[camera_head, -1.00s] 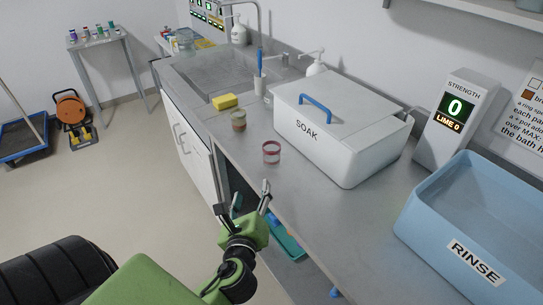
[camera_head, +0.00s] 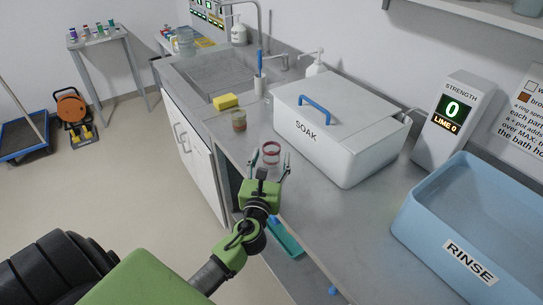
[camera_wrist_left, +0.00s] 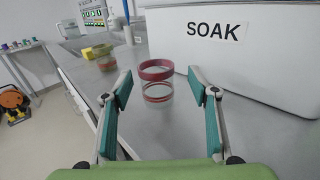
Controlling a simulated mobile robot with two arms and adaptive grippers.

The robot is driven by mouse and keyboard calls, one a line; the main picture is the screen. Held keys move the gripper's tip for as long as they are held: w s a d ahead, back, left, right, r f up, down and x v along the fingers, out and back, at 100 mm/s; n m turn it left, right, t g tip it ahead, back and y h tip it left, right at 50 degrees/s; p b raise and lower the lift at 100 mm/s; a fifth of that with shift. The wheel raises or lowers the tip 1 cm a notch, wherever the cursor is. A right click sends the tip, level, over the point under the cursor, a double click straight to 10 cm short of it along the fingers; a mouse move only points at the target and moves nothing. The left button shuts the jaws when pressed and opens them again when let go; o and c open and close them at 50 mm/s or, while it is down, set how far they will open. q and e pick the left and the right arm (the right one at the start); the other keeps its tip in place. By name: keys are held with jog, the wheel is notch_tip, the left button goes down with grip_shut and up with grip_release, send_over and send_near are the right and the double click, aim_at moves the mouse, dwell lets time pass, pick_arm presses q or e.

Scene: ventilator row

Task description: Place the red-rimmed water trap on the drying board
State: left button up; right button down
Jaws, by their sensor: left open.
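The red-rimmed water trap (camera_head: 271,153) is a small clear cup standing upright on the grey counter, in front of the SOAK box. It also shows in the left wrist view (camera_wrist_left: 156,82), straight ahead between the fingers but beyond their tips. My left gripper (camera_head: 269,168) is open and empty at the counter's front edge, pointing at the trap. Its teal-padded fingers show spread in the left wrist view (camera_wrist_left: 160,84). Contact between fingers and trap is not visible. I cannot identify the drying board in these views. My right gripper is not in view.
The white SOAK box (camera_head: 340,130) with a blue handle stands behind the trap. A blue RINSE tub (camera_head: 480,225) stands at right. Counter between is clear.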

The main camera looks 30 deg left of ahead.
aim_at(270, 155)
pick_arm(q)
jog(key=x, duration=0.4)
jog(key=shift+w+a, duration=0.15)
jog(key=shift+a, duration=0.25)
jog(key=c, duration=1.2)
jog(key=shift+o, duration=0.2)
